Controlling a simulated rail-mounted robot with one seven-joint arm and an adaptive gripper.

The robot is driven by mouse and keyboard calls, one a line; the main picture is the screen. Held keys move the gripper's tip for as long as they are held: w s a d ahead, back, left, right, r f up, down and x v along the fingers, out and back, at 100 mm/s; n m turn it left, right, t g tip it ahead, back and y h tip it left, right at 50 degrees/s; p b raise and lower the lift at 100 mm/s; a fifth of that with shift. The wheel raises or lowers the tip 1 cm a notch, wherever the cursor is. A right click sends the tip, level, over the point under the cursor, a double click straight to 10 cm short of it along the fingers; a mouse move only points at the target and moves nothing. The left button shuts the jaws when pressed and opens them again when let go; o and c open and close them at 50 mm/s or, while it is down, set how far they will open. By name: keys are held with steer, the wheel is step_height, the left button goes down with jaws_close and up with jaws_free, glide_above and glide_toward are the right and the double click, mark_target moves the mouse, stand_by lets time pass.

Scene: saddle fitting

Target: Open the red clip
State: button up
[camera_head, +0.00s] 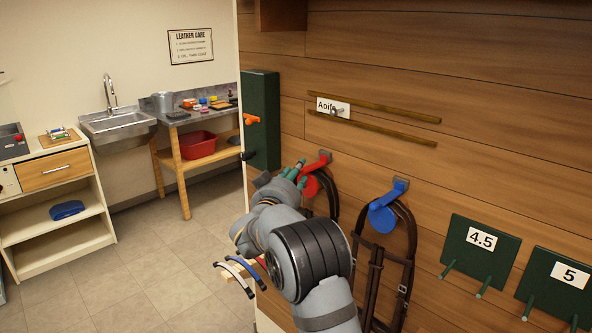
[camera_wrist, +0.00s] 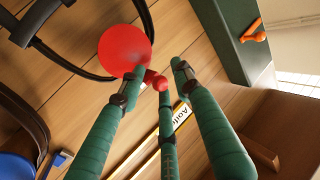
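The red clip (camera_head: 311,184) is mounted on the wood wall, with a round red disc and a short red arm above it. In the wrist view its disc (camera_wrist: 124,48) fills the upper middle, and a small red knob (camera_wrist: 160,83) sticks out beside it. My gripper (camera_head: 297,170) is at the clip's left in the head view. Its green fingers (camera_wrist: 158,74) are spread, with their tips around or just in front of the red knob. I cannot tell whether they touch it. My arm hides part of the strap below the clip.
A blue clip (camera_head: 382,217) with dark leather straps (camera_head: 376,262) hangs to the right. A green panel with an orange lever (camera_head: 252,119) stands at the left. An "Aoife" label (camera_head: 333,107) and wooden rails (camera_head: 385,108) are above. Numbered green boards (camera_head: 480,250) are at the right.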

steer(key=shift+w, duration=0.15)
steer(key=shift+c, duration=0.7)
jaws_close()
